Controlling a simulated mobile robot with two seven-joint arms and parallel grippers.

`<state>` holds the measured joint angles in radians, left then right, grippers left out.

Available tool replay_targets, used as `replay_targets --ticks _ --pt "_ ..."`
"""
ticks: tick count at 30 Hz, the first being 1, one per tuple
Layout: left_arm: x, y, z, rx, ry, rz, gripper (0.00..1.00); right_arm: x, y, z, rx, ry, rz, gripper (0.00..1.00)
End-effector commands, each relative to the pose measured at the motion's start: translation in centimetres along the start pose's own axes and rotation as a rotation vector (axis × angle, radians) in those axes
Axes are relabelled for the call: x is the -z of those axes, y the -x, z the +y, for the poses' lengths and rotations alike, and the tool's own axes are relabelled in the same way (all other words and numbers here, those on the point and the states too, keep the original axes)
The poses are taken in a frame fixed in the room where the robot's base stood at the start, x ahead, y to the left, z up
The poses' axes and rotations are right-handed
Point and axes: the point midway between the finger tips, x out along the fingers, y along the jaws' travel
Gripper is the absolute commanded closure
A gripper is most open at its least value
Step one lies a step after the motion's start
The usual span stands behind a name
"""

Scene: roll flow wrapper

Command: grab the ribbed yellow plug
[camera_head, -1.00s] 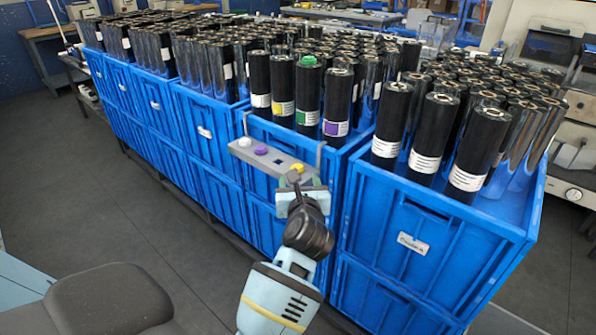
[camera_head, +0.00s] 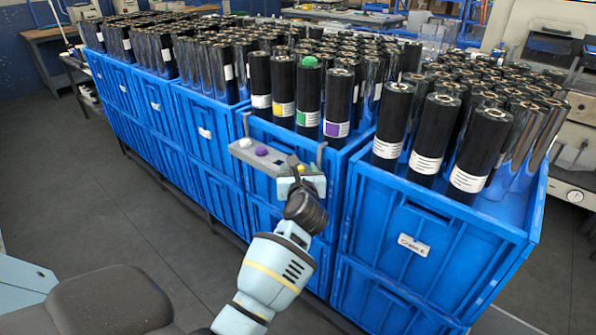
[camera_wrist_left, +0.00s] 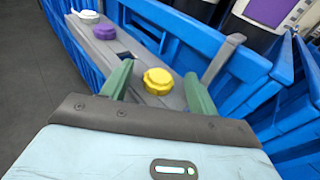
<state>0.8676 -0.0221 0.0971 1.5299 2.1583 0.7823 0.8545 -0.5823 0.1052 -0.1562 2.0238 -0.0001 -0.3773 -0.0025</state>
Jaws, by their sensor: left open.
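The ribbed yellow plug (camera_wrist_left: 157,81) sits on the grey rack (camera_wrist_left: 140,52) in the left wrist view. My left gripper (camera_wrist_left: 158,72) is open, with one green finger on each side of the plug and visible space between them. I cannot tell whether the fingertips reach down to the plug's height. In the head view, my left gripper (camera_head: 297,172) is at the right end of the rack (camera_head: 268,158) and mostly hides the plug there. My right gripper is not in view.
A purple plug (camera_wrist_left: 105,32) and a white plug (camera_wrist_left: 88,16) sit farther along the rack. The rack hangs by hooks on a blue crate (camera_head: 262,184) full of dark rolls. One roll has a green plug (camera_head: 309,61) on top. Open floor lies left.

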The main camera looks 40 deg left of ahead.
Motion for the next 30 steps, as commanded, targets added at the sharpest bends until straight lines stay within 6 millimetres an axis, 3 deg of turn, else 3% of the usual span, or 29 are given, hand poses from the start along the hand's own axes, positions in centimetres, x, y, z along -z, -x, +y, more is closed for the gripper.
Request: replay_targets --ticks 5,15,25,30 --pt "0.0 0.0 0.0 0.000 0.000 0.000 0.43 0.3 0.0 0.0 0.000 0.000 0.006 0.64" --pt "0.0 0.0 0.0 0.000 -0.001 0.000 0.87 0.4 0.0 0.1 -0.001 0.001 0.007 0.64" --pt "-0.2 0.1 0.0 0.000 0.000 -0.001 0.88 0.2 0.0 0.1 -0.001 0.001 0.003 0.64" --pt "-1.4 0.2 0.0 -0.001 0.002 -0.002 0.88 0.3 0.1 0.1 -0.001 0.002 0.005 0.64"
